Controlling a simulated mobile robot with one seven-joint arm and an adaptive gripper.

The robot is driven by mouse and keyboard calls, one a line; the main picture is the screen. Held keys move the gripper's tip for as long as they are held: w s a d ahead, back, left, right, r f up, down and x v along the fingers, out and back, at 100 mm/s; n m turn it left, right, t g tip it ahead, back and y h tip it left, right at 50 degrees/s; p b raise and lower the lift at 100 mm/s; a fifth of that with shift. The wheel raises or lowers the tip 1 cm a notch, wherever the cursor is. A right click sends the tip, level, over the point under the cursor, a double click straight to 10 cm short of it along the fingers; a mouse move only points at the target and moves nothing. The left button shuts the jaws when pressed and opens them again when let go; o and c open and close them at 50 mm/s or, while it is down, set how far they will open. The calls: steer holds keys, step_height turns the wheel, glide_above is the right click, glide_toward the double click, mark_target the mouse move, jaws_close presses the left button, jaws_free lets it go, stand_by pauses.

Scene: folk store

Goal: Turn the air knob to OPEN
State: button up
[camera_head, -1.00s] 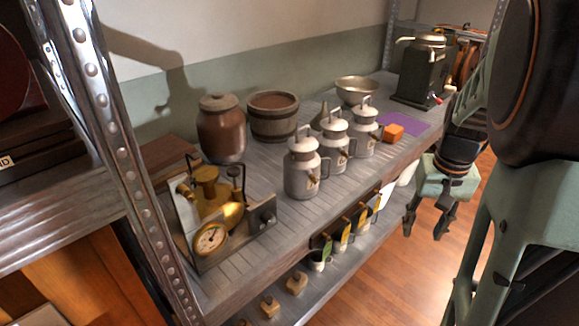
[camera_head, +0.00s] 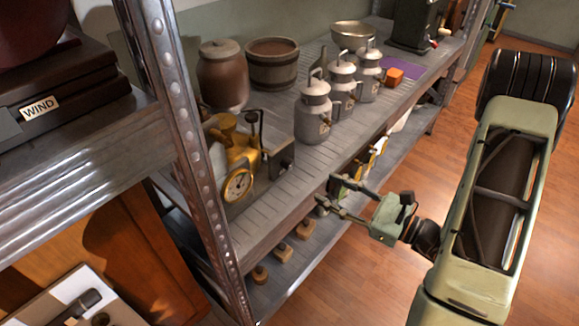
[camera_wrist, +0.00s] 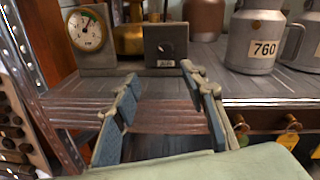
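The air knob (camera_wrist: 166,48) is a small dark dial on the front of a dark box (camera_wrist: 152,36) labelled AIR in the wrist view. The box belongs to a brass apparatus with a round white gauge (camera_wrist: 87,31) to its left. In the head view the apparatus (camera_head: 240,160) stands at the shelf's near end, partly behind the metal post; the knob itself is hard to make out there. My gripper (camera_wrist: 160,78) is open and empty, its two fingers pointing at the shelf edge below the AIR box. In the head view my gripper (camera_head: 328,192) is in front of the shelf, apart from the apparatus.
A can marked 760 (camera_wrist: 257,38) stands right of the AIR box, with more cans behind it. The metal post (camera_head: 185,125) rises left of the apparatus. Small hooks and tags hang under the shelf edge (camera_wrist: 270,103). Open floor (camera_head: 350,270) lies in front.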

mark_target(292, 165)
steer(key=shift+m+t, duration=0.3)
steer(key=shift+t, duration=0.2)
steer(key=x, duration=1.1)
steer(key=shift+w+d+b, duration=0.1)
steer(key=shift+w+b, duration=0.1)
steer(key=shift+b, duration=0.15)
steer(key=shift+r, duration=0.1)
jaws_close()
